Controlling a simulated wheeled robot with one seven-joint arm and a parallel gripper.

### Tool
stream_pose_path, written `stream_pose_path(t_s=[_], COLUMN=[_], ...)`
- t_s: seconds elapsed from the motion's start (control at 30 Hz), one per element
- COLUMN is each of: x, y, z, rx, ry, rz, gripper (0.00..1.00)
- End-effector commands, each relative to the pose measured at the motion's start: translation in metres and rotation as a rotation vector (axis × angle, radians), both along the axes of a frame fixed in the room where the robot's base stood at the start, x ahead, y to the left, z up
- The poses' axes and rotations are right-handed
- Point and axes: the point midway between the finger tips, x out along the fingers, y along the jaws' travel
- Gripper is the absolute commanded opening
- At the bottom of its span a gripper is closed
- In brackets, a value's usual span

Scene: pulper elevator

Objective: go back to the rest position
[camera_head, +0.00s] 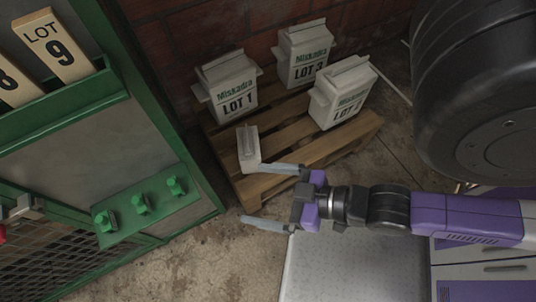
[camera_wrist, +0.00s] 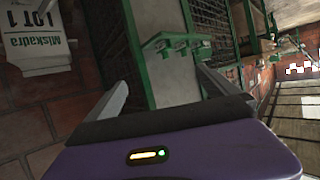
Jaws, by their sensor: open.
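My gripper (camera_head: 270,196) is at the end of my purple and black arm, with its two grey fingers spread apart and nothing between them. In the head view it is in front of the wooden pallet, and its upper finger lies in front of a small pale box (camera_head: 248,148) at the pallet's near left. In the wrist view, the two fingers (camera_wrist: 165,92) are also wide apart, with the green structure (camera_wrist: 155,30) seen beyond them.
Bags marked LOT 1 (camera_head: 230,88), LOT 3 (camera_head: 304,54) and a third bag (camera_head: 342,92) stand on the pallet (camera_head: 320,150). A green cabinet (camera_head: 140,110) with several green knobs (camera_head: 141,204) is at left. A large black drum (camera_head: 480,90) stands at right. Bare floor lies below left.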

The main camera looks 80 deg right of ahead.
Motion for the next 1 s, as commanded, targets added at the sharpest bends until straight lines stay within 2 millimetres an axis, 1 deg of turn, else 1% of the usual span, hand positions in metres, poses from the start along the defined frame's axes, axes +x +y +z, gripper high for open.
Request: stream_pose_path(t_s=[0.03, 0.1, 0.2, 0.3, 0.57, 0.67, 0.77, 1.0], x=[-0.006, -0.01, -0.013, -0.013, -0.013, -0.013, -0.013, -0.013], y=[0.004, 0.008, 0.01, 0.011, 0.011, 0.011, 0.01, 0.01], z=[0.017, 0.037, 0.053, 0.058, 0.059, 0.066, 0.082, 0.132], rx=[-0.012, -0.026, -0.036, -0.038, -0.038, -0.038, -0.038, -0.037], ry=[-0.028, -0.066, -0.1, -0.11, -0.11, -0.109, -0.109, -0.108], rz=[0.028, 0.051, 0.069, 0.075, 0.074, 0.074, 0.073, 0.072], gripper=[0.99, 0.99, 0.99, 0.99, 0.99, 0.99, 0.99, 0.99])
